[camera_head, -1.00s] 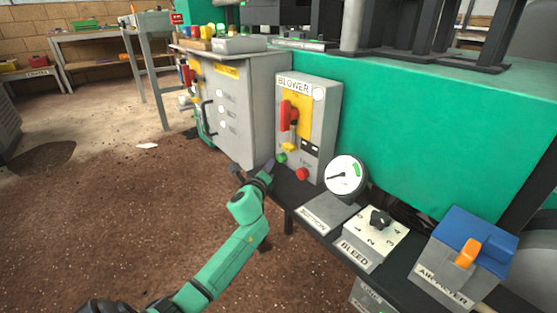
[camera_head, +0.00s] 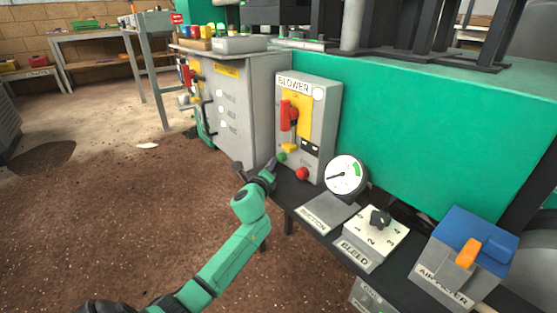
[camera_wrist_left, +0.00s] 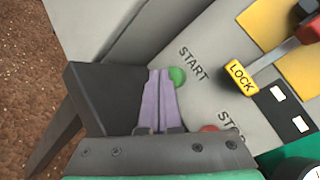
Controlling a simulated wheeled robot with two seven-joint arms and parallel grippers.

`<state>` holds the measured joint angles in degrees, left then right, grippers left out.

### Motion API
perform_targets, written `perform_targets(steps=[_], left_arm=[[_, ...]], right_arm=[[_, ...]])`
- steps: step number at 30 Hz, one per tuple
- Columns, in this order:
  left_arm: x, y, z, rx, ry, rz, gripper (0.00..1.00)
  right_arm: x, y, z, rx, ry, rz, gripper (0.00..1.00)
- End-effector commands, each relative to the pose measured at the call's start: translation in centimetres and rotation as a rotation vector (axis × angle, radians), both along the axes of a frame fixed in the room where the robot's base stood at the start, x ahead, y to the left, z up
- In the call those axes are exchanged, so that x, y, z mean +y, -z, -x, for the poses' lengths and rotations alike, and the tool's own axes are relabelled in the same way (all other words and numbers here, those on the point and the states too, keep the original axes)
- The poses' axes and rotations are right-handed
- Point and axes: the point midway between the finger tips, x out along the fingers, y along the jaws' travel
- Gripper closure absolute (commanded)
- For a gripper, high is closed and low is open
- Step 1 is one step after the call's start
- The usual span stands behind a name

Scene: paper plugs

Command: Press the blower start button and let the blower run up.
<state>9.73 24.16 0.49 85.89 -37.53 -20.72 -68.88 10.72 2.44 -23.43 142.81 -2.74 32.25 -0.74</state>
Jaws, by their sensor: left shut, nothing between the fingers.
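The grey blower box (camera_head: 318,130) stands on the dark shelf, with a red handle (camera_head: 288,114) on a yellow plate and a yellow lock tag (camera_head: 289,148). Its green start button (camera_head: 282,157) is low on the face, with the red stop button (camera_head: 302,174) to its right. The left gripper (camera_head: 272,165) is shut and empty, its tips close beside the green button. In the left wrist view the purple fingertips (camera_wrist_left: 160,74) are together, just left of the green button (camera_wrist_left: 177,76); whether they touch it I cannot tell. The right gripper is out of view.
A round gauge (camera_head: 345,175) stands right of the box, its needle toward the left. The bleed dial (camera_head: 379,219) and the blue-topped air filter (camera_head: 472,243) sit further right on the shelf. A grey cabinet (camera_head: 245,125) is at left; open floor lies in front.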

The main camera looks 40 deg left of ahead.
Motion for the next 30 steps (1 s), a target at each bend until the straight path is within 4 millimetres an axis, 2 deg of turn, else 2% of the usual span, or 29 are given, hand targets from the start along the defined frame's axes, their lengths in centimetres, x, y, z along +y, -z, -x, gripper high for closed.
perform_targets(steps=[30], left_arm=[[-0.25, 0.04, -0.84, -0.001, 0.000, 0.002, 1.00]], right_arm=[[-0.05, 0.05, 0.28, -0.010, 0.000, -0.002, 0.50]])
